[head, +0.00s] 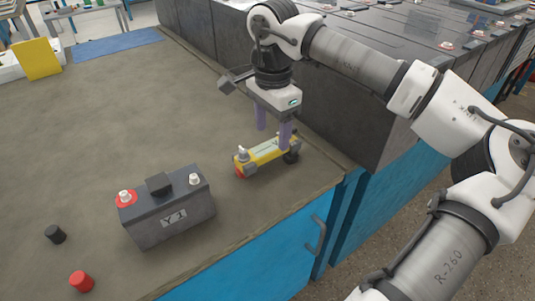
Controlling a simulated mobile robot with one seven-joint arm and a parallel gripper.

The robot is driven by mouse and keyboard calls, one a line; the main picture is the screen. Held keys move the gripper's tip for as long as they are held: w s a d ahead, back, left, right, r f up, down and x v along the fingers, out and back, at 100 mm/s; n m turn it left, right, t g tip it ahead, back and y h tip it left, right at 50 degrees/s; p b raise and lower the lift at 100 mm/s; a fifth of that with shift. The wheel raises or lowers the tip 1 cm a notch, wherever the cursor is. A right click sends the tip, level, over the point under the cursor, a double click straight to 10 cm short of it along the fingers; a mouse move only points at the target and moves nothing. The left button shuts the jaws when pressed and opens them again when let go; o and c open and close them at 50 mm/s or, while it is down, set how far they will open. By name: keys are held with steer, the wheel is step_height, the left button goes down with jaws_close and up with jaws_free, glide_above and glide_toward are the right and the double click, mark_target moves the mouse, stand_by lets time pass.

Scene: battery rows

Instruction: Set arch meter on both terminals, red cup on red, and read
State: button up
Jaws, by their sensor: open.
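The arch meter (264,152) is a yellow bar with a red cup (240,171) at its left end and a dark cup (291,157) at its right end. It stands on the grey bench top. My gripper (273,134) points down with its purple fingers on either side of the meter's middle, open. I cannot tell whether the fingers touch it. The dark grey battery (168,219) marked Y 1 stands to the left and nearer. Its left terminal (125,196) has a red ring; its right terminal (194,180) is pale and bare of red. A dark block sits between them.
A black cap (55,234) and a red cap (81,281) lie left of the battery. A row of large dark batteries (330,120) stands right behind my gripper. A blue mat (117,44) and a yellow card (37,59) are at the back. The bench's middle left is clear.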

mark_target(268, 147)
steer(key=shift+a+f+b, duration=0.15)
steer(key=shift+a+f, duration=0.1)
steer(key=shift+f, duration=1.15)
steer(key=shift+a+f+b, duration=0.15)
steer(key=shift+a+f, duration=0.05)
steer(key=shift+f, duration=1.15)
steer(key=shift+f, duration=0.25)
steer(key=c, duration=1.2)
steer(key=shift+c, duration=0.4)
steer(key=shift+r, duration=0.15)
